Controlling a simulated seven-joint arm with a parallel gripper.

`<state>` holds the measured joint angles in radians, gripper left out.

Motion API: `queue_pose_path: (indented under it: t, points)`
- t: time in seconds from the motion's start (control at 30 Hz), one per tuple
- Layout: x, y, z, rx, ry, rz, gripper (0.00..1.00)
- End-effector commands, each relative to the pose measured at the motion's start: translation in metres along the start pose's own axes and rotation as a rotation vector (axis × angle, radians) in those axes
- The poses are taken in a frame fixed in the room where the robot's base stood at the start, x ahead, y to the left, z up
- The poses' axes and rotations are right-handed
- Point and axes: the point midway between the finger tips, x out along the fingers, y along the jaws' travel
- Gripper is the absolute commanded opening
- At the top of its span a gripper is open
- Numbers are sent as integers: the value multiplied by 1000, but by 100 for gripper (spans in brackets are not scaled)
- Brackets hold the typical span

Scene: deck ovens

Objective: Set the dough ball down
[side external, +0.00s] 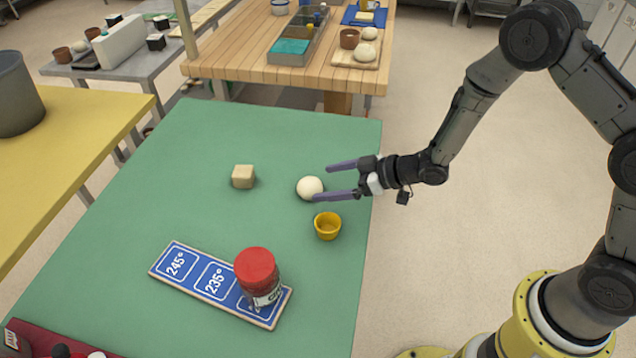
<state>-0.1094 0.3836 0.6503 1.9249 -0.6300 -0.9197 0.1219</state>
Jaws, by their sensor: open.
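A round, cream-white dough ball (310,188) is at the right part of the green table (215,150), near its right edge. My gripper (336,182) reaches in from the right with its two purple fingers spread. One finger is behind and above the ball in the picture, and the other passes by its lower right side. The ball is at the fingertips, and the jaws are open. It appears to rest on the green surface, but I cannot tell whether a finger touches it.
A yellow cup (327,226) stands just below the ball, close to the near finger. A beige block (243,176) lies to the left. A blue temperature board (212,283) carries a red-lidded jar (257,275).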

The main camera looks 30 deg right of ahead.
Motion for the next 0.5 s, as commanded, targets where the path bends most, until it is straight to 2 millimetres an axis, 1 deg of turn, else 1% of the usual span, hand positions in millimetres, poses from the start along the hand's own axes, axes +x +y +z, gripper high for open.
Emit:
queue_pose_path:
  t: [0.03,0.2,0.3,0.4,0.5]
  points:
    - [-13,1,0,1,1,4,100]
    - [-46,1,0,1,1,3,100]
    - [-61,1,0,1,1,2,100]
    - [-72,0,0,1,0,2,100]
    - [-77,0,0,1,0,1,100]
